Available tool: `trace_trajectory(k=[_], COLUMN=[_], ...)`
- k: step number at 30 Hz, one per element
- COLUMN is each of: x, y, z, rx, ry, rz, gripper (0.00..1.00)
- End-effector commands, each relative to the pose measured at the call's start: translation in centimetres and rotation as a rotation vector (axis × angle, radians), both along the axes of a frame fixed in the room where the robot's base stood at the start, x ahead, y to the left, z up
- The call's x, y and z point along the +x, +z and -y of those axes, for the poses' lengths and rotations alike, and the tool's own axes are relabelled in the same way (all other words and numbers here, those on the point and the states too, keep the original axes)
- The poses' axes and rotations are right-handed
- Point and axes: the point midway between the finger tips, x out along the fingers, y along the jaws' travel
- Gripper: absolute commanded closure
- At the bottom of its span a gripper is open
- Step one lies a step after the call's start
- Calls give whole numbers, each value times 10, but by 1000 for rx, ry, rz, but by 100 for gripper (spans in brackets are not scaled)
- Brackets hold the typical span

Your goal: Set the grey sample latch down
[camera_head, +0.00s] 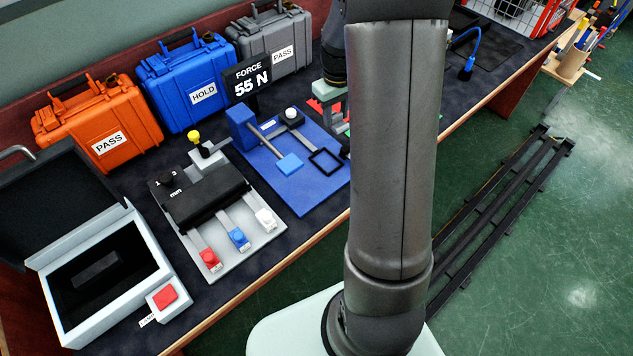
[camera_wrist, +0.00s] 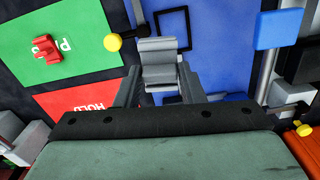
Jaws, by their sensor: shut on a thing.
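My gripper (camera_wrist: 159,78) is shut on the grey sample latch (camera_wrist: 158,50), which sits between the two fingers in the wrist view. The latch is over the blue board (camera_wrist: 220,45) and overlaps a black square outline (camera_wrist: 172,11) on it. I cannot tell whether the latch touches the board. In the head view, the blue board (camera_head: 300,195) and the black square outline (camera_head: 326,162) show left of my arm. My fingers and the latch are not clear there.
A yellow knob (camera_wrist: 112,42) is close left of the latch. A red piece (camera_wrist: 46,48) lies on a green card; a red HOLD card (camera_wrist: 85,98) is nearby. The FORCE sign (camera_head: 248,79) reads 55 N. Blue (camera_head: 187,85), orange (camera_head: 100,125) and grey (camera_head: 272,45) cases stand behind.

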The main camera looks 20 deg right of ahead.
Motion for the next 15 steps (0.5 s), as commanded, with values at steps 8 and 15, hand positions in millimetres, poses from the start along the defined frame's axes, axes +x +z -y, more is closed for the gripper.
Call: trace_trajectory(k=[8, 15], x=[-33, -39], y=[-13, -11], z=[94, 95], rx=[4, 10], ry=[90, 124], rz=[5, 1], gripper=[87, 87])
